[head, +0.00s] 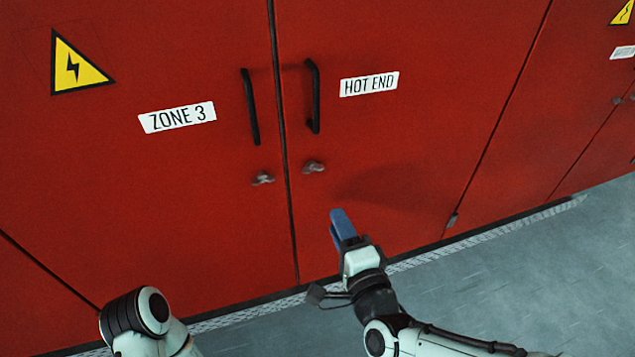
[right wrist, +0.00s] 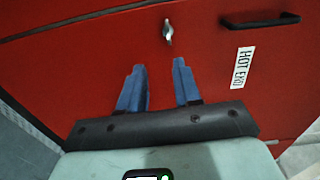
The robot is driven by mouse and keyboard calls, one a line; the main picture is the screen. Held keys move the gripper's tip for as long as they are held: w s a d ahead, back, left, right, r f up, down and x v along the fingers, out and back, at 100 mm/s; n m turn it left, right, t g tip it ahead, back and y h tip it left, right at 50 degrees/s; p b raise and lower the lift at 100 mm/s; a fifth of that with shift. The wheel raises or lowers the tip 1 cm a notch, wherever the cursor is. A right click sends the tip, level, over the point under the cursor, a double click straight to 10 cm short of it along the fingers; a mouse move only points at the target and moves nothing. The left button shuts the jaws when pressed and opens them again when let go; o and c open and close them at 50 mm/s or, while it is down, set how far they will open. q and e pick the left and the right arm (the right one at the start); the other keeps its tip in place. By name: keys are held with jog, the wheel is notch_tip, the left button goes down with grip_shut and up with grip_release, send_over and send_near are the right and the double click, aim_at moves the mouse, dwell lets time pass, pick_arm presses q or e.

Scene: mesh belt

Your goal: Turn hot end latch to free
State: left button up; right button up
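The hot end latch (head: 314,167) is a small grey metal knob on the red hot end door (head: 420,130), below that door's black handle. In the head view its wing lies roughly level. In the right wrist view the latch (right wrist: 167,32) stands beyond the fingertips, roughly in line with the gap between them. My right gripper (head: 340,216) has blue fingers and is below and right of the latch in the head view. The right wrist view shows the fingers (right wrist: 158,66) apart with nothing between them. Only a link of my left arm shows at lower left; its gripper is outside the frame.
The zone 3 door (head: 150,190) is left of the seam, with a similar latch (head: 263,178) and a black handle (head: 250,107). The hot end handle (head: 313,95) stands out above its latch. Both doors look closed. Grey floor (head: 530,270) is open at right.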

aim_at(314, 171)
jog(key=x, duration=0.4)
jog(key=r+p+x, duration=0.1)
jog(key=x, duration=0.3)
jog(key=p+x, duration=0.1)
jog(key=x, duration=0.4)
jog(key=shift+a+r, duration=0.15)
jog(key=shift+r, duration=0.15)
jog(key=shift+c, duration=0.3)
grip_shut()
